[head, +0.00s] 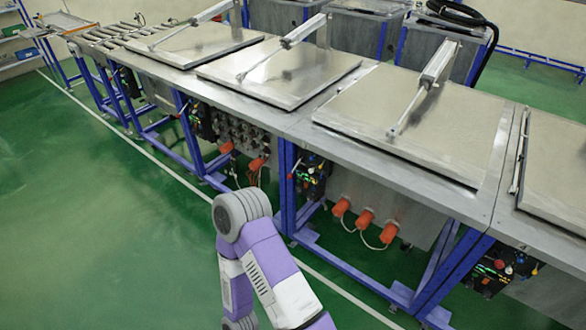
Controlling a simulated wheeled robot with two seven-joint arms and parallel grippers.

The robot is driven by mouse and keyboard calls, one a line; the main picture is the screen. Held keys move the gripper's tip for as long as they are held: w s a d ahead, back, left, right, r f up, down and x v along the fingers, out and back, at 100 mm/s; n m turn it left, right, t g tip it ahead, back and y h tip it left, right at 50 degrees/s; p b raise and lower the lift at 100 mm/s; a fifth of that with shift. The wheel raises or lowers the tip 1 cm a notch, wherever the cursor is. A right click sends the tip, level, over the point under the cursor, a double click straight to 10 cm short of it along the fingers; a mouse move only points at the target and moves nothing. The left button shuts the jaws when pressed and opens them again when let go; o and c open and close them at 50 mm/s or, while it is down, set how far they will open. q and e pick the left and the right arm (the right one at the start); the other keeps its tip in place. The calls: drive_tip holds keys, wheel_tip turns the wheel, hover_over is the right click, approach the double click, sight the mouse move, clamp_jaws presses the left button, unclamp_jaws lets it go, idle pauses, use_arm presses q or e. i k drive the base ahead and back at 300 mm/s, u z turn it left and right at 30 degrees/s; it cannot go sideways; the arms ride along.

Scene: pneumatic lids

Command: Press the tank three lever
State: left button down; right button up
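A row of tanks with flat metal lids runs from back left to front right. The lids show at the left (193,44), in the middle (280,72), at the right (415,122) and cut off at the right edge (556,172). All lie flat on their tops. Dark control panels with small coloured parts sit under the front edge, at the left (203,120), middle (310,176) and right (494,268). They are too small to make out a lever or a tank number. Neither gripper shows.
Blue frame legs (289,190) stand below the tanks. Orange connectors with cables (365,218) stick out from a tank front. A roller conveyor (118,36) is at the far left. Green floor (100,220) is clear at the left. My purple-white arm rises near the tank fronts.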

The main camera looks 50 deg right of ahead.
sight(291, 175)
drive_tip(key=z, duration=1)
drive_tip(key=i, duration=1.05)
drive_tip(key=z, duration=1.7)
drive_tip(key=i, duration=0.95)
drive_tip(key=z, duration=0.2)
